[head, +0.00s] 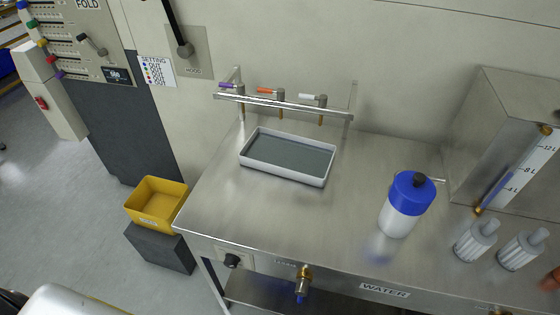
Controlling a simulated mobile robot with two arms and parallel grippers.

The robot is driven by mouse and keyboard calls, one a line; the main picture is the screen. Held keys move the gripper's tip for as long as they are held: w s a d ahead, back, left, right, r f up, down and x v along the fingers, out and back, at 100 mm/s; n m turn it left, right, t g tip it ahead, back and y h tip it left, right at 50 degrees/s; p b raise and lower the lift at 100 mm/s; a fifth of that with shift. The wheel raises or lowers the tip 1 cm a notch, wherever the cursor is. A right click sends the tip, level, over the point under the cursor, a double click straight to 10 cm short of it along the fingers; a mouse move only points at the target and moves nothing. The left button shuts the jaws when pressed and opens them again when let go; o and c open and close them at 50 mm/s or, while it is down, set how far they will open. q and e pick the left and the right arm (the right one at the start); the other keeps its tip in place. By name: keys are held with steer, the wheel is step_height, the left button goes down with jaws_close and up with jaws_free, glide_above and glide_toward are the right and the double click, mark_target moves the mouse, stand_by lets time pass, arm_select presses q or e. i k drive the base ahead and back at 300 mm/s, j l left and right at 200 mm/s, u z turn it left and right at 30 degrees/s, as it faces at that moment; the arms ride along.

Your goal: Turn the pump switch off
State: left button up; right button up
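A black rotary knob (232,260) sits on a small plate on the front face of the steel bench, at the left. It looks like the pump switch, but its lettering is too small to read and its setting cannot be told. A brass valve (303,280) with a blue end hangs on the same front face, to the right of the knob. Neither of my grippers is in view.
The steel bench (225,205) carries a grey tray (245,155), a blue-capped bottle (408,205) and white ribbed cartridges (476,240). A yellow bin (150,212) stands left on a dark block (160,250).

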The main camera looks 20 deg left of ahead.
mark_target(231, 261)
steer(key=u, duration=1)
